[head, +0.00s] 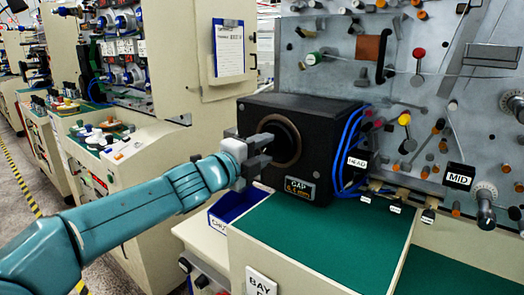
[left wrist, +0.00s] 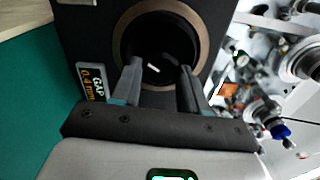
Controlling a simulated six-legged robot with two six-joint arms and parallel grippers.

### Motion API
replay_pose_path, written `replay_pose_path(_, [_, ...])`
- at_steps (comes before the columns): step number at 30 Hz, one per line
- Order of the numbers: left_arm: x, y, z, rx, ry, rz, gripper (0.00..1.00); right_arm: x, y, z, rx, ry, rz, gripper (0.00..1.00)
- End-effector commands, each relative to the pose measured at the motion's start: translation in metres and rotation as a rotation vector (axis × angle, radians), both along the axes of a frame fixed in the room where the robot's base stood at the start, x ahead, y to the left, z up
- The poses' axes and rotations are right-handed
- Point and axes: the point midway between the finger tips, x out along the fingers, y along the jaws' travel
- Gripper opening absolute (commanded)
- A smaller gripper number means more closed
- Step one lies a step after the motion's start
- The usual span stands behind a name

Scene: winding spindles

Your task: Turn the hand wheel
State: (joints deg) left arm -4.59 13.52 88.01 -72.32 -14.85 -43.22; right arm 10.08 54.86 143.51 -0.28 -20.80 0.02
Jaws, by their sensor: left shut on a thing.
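A black box (head: 330,135) with a "GAP 0.4 mm" label stands on a green-topped bench. Its front face has a round dark recess inside a bronze ring (head: 292,160); the ring also shows in the left wrist view (left wrist: 122,38). My left gripper (head: 268,148) is at this recess, its fingers pointing into it. In the left wrist view, my left gripper (left wrist: 160,76) is shut on a dark round part, which I take to be the hand wheel (left wrist: 160,55), with a small white mark. Dark shading hides the exact contact. My right gripper is not in view.
Blue cables (head: 350,140) run down the box's right side. A metal panel (head: 330,75) with spindles and knobs rises behind. The green bench top (head: 300,245) in front is clear.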

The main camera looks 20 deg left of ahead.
Motion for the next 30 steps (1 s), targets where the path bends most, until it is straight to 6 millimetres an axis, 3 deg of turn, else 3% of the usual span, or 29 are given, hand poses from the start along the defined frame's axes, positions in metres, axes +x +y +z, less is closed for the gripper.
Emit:
replay_pose_path(3, [0.000, 0.000, 0.000, -0.001, 0.000, -0.001, 0.13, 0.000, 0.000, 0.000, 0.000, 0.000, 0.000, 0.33])
replay_pose_path(4, [0.000, 0.000, 0.000, -0.001, 0.000, -0.001, 0.53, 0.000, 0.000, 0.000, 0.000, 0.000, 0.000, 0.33])
replay_pose_path(6, [0.000, 0.000, 0.000, -0.001, 0.000, -0.001, 0.69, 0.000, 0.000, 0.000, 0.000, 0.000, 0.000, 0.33])
replay_pose_path(17, [-0.006, 0.002, 0.000, -0.001, -0.001, 0.000, 0.69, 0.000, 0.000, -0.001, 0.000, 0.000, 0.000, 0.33])
replay_pose_path(20, [-0.020, 0.008, 0.000, -0.001, -0.001, 0.001, 0.69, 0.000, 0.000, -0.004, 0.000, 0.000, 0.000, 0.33])
replay_pose_path(30, [-0.104, 0.039, 0.002, 0.000, -0.001, 0.004, 0.69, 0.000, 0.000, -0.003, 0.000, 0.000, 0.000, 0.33])
